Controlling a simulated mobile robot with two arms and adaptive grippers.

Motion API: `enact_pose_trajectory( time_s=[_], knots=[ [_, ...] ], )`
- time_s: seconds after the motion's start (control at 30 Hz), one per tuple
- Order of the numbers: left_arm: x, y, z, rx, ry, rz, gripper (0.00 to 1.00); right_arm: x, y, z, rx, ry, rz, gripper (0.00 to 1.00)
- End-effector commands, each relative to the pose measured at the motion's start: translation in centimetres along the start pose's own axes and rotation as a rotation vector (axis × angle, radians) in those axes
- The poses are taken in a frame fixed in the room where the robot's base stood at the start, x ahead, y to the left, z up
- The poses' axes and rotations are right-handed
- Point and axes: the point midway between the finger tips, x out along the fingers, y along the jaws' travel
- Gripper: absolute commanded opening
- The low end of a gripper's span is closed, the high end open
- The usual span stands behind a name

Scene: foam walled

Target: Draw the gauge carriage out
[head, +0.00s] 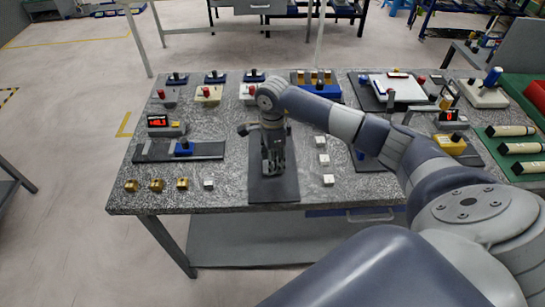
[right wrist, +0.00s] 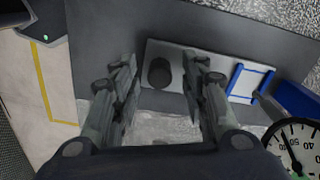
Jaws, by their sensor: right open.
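A light grey carriage-like bar (right wrist: 223,68) with an upright round black knob (right wrist: 159,72) lies on a dark plate in the right wrist view; I take it for the gauge carriage. My right gripper (right wrist: 160,85) is open, with its fingers on either side of the knob in the picture. I cannot tell how far above it they are. A blue frame (right wrist: 238,80) crosses the bar's right part. A dial gauge (right wrist: 296,150) shows at the lower right. In the head view my right gripper (head: 272,160) points down over a dark mat (head: 274,192) and hides the carriage. My left gripper is out of view.
Small white cubes (head: 323,159) stand right of the mat, brass blocks (head: 156,185) at the front left. A red display (head: 158,121) and a dark rail with a blue block (head: 183,147) stand left. Blue-based fixtures (head: 320,90) stand behind.

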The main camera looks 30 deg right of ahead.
Motion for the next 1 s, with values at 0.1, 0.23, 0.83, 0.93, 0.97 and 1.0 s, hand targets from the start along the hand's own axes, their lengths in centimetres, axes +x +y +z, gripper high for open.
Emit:
enact_pose_trajectory(
  time_s=[0.1, 0.23, 0.83, 0.93, 0.97, 1.0],
  knots=[
    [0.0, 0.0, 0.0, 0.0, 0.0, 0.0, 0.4, 0.0, 0.0, 0.0, 0.0, 0.0, 0.0, 0.41],
    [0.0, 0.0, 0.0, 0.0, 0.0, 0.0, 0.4, 0.0, 0.0, 0.0, 0.0, 0.0, 0.0, 0.23],
    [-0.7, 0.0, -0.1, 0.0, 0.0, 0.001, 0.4, -0.1, 4.1, 1.1, -0.004, 0.002, -0.002, 0.0],
    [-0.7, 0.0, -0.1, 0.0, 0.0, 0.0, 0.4, 0.0, 6.0, 1.6, -0.004, 0.002, 0.0, 0.0],
    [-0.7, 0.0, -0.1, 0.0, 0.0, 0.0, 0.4, 0.0, 6.5, 1.7, -0.005, 0.001, 0.0, 0.0],
    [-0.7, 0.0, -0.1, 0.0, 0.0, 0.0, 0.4, 0.0, 7.3, 2.0, -0.005, 0.0, 0.0, 0.0]
  ],
)
